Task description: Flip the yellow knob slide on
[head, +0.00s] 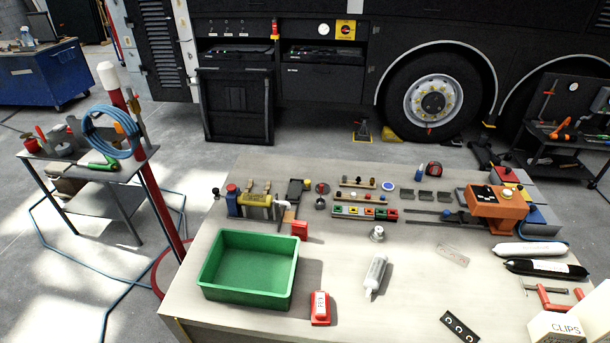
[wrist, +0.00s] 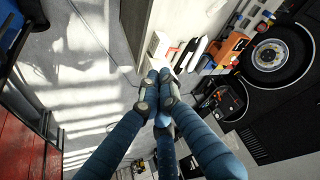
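A board with a row of coloured square parts (head: 365,213) lies at the middle back of the bench in the head view. Behind it are a narrow strip with small knobs (head: 357,182) and another strip of small parts. These are too small to tell which part is the yellow knob slide or how it is set. My gripper (wrist: 158,90) shows in the wrist view with blue fingers and grey tips. The tips meet, with nothing seen between them. It is away from the small boards, and the head view does not show it.
A green bin (head: 248,268) stands at the bench's front left. A white tube (head: 375,273), a red block (head: 320,308) and a black plate (head: 459,326) lie in front. An orange device (head: 497,205) stands at the back right. The bench between bin and tube is clear.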

